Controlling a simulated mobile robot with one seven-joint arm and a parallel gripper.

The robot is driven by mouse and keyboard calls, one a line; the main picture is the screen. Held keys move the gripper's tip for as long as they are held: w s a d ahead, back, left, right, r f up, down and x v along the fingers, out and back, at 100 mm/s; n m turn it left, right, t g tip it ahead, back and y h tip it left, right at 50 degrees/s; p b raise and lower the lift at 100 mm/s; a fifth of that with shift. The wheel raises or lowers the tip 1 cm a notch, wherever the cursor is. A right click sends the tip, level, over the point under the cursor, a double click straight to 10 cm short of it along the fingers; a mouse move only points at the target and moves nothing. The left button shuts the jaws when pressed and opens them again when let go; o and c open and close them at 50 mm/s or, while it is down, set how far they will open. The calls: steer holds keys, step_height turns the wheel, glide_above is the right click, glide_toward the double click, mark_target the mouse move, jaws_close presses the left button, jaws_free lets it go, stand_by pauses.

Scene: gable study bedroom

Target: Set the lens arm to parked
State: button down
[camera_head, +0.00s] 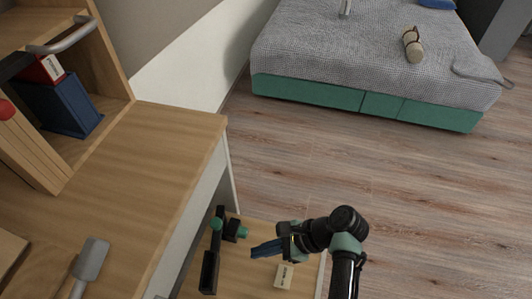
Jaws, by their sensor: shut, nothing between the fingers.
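A black fixture (210,272) with teal round parts stands on the low wooden surface beside the desk; it appears to be the lens arm's device. A dark upright bar rises at its far end, with one teal part (215,224) on it and another teal part (242,232) just to the right. I cannot tell which piece is the lens arm or how it is set. My gripper (256,252) has its blue fingers together, empty, pointing left, to the right of the fixture. Contact with the fixture is not visible. A cream block with dark markings (284,276) lies below my gripper; its text is unreadable.
The wooden desk (170,140) fills the left, its edge close to the fixture. A grey-headed tool (90,258) lies on it, and a shelf holds a blue box (70,105). A bed (370,60) stands at the back. The floor (430,190) to the right is clear.

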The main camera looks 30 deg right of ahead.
mark_target(218, 257)
steer(key=w+a+f+b, duration=0.2)
steer(key=w+a+f, duration=0.1)
steer(key=a, duration=0.3)
steer(key=shift+w+b, duration=0.35)
steer(key=shift+w, duration=0.25)
steer(key=shift+a+r+p, duration=0.2)
steer(key=shift+a+p, duration=0.1)
steer(key=shift+p, duration=0.5)
steer(key=p, duration=0.1)
steer(key=a+m+p, duration=0.1)
steer(key=shift+w+r+t+h+p, duration=0.2)
steer(key=shift+t+h+p, duration=0.1)
steer(key=shift+t, duration=0.1)
steer(key=shift+w+a+f+p, duration=0.15)
steer(key=shift+w+a+p, duration=0.15)
steer(key=shift+a+p, duration=0.4)
steer(key=shift+w+a+f, duration=0.15)
steer(key=shift+a+f, duration=0.05)
steer(key=shift+f, duration=0.05)
